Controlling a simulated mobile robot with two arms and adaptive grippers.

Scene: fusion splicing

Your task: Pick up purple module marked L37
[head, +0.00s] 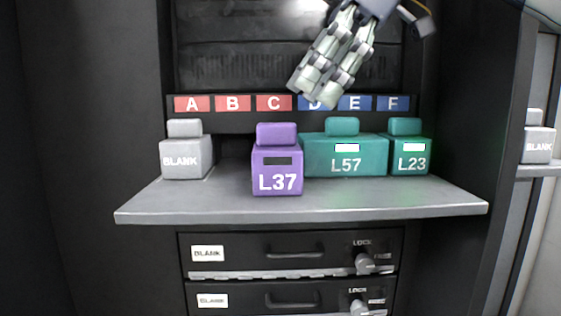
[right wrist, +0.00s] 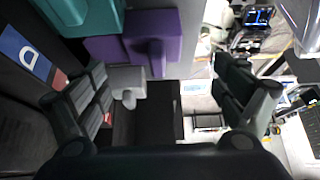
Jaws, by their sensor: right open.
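The purple module marked L37 (head: 277,170) stands upright on the grey shelf (head: 330,205), below the C label, with a smaller purple block on top. My right gripper (head: 314,90) reaches down from the top, above and to the right of the module, apart from it. In the right wrist view its two fingers (right wrist: 160,68) are spread wide with nothing between them held. The purple module (right wrist: 158,42) shows there at the top, beyond the fingertips. My left gripper is not in view.
Right of the purple module stand the teal L57 (head: 343,155) and teal L23 (head: 409,155) modules. A grey BLANK module (head: 187,157) stands at left, with a clear gap before L37. A label strip (head: 284,103) runs behind. Drawers (head: 295,252) lie below the shelf.

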